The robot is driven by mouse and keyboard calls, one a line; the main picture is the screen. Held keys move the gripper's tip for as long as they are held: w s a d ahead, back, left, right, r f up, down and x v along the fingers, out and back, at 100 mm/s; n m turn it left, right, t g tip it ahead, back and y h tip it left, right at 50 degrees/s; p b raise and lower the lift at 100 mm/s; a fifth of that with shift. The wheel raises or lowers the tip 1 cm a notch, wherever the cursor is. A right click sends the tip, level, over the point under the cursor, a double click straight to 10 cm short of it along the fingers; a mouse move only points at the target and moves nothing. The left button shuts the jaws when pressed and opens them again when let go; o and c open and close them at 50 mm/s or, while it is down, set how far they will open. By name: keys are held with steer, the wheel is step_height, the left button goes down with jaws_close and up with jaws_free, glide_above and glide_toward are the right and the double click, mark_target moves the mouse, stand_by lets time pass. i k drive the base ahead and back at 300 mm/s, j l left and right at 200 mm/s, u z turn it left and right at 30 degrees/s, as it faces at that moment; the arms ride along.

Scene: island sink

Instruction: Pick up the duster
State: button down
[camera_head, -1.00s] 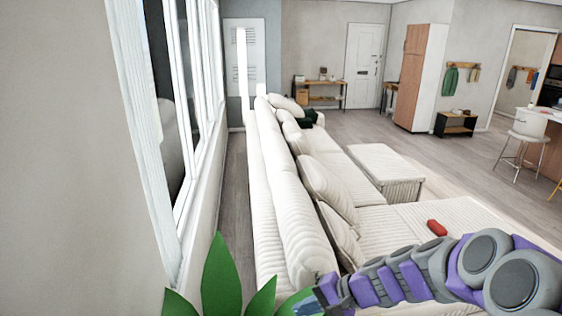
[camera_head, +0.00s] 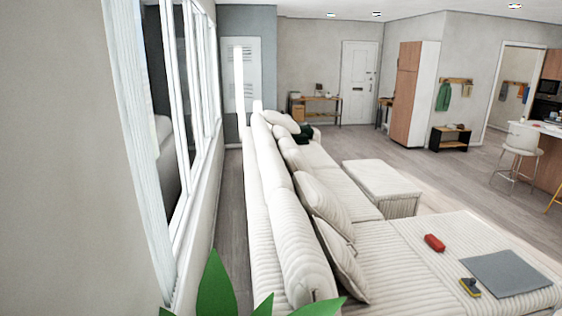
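A small red block-like object (camera_head: 434,243) lies on the white ribbed chaise seat of the sofa (camera_head: 370,262) at the lower right. A small yellow and dark object (camera_head: 470,287) lies nearer, beside a flat grey sheet (camera_head: 505,273) on the same seat. I cannot tell for sure which of the two small objects is the duster. My gripper is out of view.
The sofa's long back (camera_head: 262,215) runs away from me beside the window wall. Green plant leaves (camera_head: 217,288) stick up at the bottom left. A white ottoman (camera_head: 382,185) stands beyond the chaise. Open floor (camera_head: 450,175) lies to the right.

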mark_target(468, 283)
steer(key=z, duration=1.35)
